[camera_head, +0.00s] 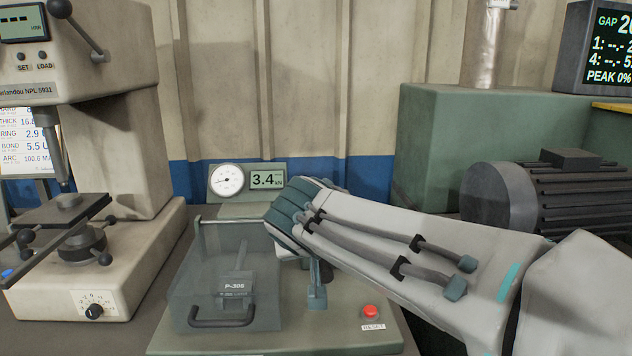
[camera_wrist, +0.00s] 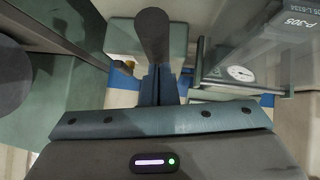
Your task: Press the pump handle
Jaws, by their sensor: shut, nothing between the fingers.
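The pump handle (camera_wrist: 152,35) shows in the wrist view as a dark, rounded grip at the top centre. My gripper (camera_wrist: 158,75) is shut and empty, its blue-grey fingers together just below the handle in that picture. I cannot tell whether the fingers touch it. In the head view my forearm and wrist reach in from the right over the test rig and hide the handle and my fingertips. A blue-grey upright piece (camera_head: 317,285) stands on the rig base (camera_head: 290,340) below my wrist.
A dial gauge (camera_head: 227,181) and a display (camera_head: 267,179) reading 3.4 are behind. A red reset button (camera_head: 370,312) is at the front right. A grey motor (camera_head: 540,195) and a press (camera_head: 90,150) flank the rig.

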